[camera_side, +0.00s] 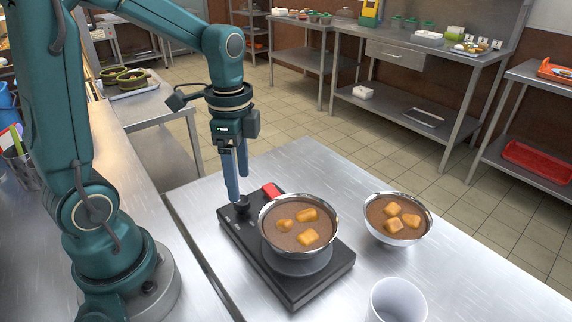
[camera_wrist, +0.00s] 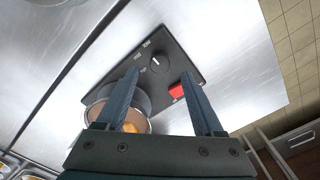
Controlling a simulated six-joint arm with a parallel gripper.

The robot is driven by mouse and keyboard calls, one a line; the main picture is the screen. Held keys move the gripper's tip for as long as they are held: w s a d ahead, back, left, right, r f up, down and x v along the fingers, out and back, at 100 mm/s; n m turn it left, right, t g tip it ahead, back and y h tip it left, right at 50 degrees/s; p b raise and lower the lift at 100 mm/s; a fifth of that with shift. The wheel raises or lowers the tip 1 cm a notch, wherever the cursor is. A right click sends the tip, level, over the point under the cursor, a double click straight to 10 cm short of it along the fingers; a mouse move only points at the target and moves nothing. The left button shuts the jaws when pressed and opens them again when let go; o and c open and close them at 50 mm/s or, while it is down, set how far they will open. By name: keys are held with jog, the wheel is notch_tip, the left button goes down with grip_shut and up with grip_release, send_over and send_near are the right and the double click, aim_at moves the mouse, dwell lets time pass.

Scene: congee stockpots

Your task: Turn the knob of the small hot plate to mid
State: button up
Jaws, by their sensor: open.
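The small black hot plate (camera_side: 227,238) stands on the steel table. Its dark round knob (camera_side: 241,206) is at the far left corner in the side view, and the knob (camera_wrist: 160,62) also shows in the wrist view with a white pointer line. My gripper (camera_side: 238,188) points down above the knob. In the wrist view my open, empty gripper (camera_wrist: 159,75) has its fingers apart, with the knob seen between and beyond the tips. Contact with the knob cannot be told.
A steel pot (camera_side: 298,264) of congee with orange-brown chunks sits on the hot plate. A red switch (camera_side: 271,190) is near the knob. A second bowl of congee (camera_side: 397,238) and a white cup (camera_side: 398,301) stand to the right. The table behind the plate is clear.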

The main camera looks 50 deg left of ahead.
aim_at(242, 205)
jog(key=shift+f, duration=2.25)
grip_shut()
